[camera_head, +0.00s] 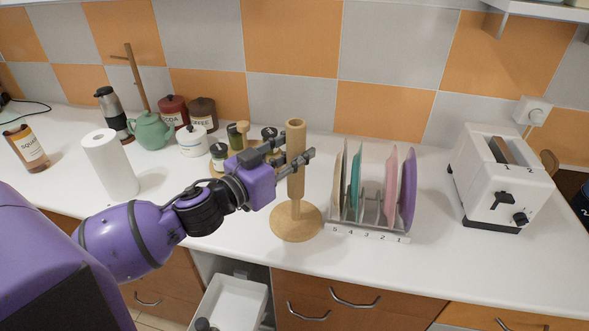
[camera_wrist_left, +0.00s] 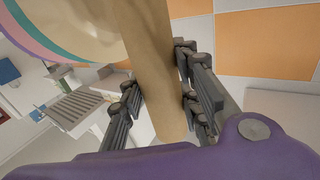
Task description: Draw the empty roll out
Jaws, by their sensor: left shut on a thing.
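The empty roll (camera_head: 295,180) is a brown cardboard tube standing upright on the wooden holder (camera_head: 297,225), which has a round base. The roll's lower end is above the base, and a short length of the holder's thinner post shows below it. My left gripper (camera_head: 294,158) is shut on the roll's upper half, coming from the left. In the left wrist view the roll (camera_wrist_left: 152,65) runs between the fingers of the gripper (camera_wrist_left: 160,85). The roll's top is cut off there. My right gripper is not in view.
A plate rack (camera_head: 370,232) with upright plates stands close to the right of the holder. Jars and a green teapot (camera_head: 152,131) are behind on the left. A white paper roll (camera_head: 110,165) stands left. A toaster (camera_head: 500,180) is at right. Front counter is clear.

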